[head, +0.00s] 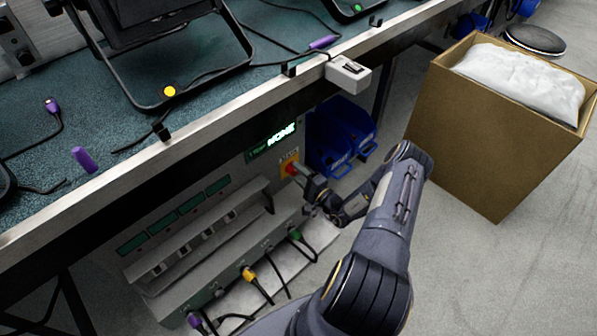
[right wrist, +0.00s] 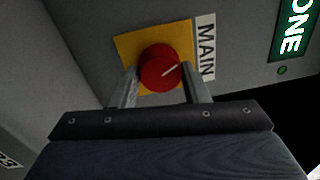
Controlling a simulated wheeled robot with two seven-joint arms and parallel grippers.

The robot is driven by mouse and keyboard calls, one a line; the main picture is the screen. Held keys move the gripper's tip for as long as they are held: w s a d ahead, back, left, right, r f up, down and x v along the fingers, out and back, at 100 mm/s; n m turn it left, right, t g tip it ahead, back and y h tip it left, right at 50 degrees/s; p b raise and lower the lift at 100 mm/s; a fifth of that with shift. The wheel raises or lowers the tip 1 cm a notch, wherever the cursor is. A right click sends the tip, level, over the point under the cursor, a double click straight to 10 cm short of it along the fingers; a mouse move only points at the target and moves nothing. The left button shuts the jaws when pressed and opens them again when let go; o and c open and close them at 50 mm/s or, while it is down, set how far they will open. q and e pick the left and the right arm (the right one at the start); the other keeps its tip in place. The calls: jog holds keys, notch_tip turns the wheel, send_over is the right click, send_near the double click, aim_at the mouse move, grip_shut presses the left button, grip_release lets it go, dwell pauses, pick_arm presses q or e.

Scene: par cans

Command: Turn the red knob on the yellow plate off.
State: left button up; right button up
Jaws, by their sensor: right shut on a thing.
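The red knob (right wrist: 160,68) sits on the yellow plate (right wrist: 125,46), beside a white label reading MAIN (right wrist: 206,48). A white line on the knob points up and to the right in the right wrist view. In the head view the red knob (head: 291,169) and yellow plate (head: 287,158) are on the front of a grey unit under the bench. My right gripper (right wrist: 160,88) has one finger on each side of the knob and is shut on it. The knob's lower edge is near the fingers. My left gripper is not in view.
A lit green display (head: 281,137) sits above the plate. Blue bins (head: 340,135) stand right behind my right gripper. A cardboard box (head: 480,140) with a white bag stands at right. The bench edge (head: 220,112) overhangs the unit, and cables run from its lower sockets.

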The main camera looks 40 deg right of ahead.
jog(key=shift+n+p, duration=0.45)
jog(key=shift+n, duration=1.35)
jog(key=o, duration=1)
jog(key=shift+c, duration=0.2)
jog(key=shift+s, duration=0.1)
jog(key=s+p, duration=0.2)
jog(key=s, duration=0.5)
jog(key=shift+s+d+f, duration=0.3)
jog(key=shift+d, duration=0.05)
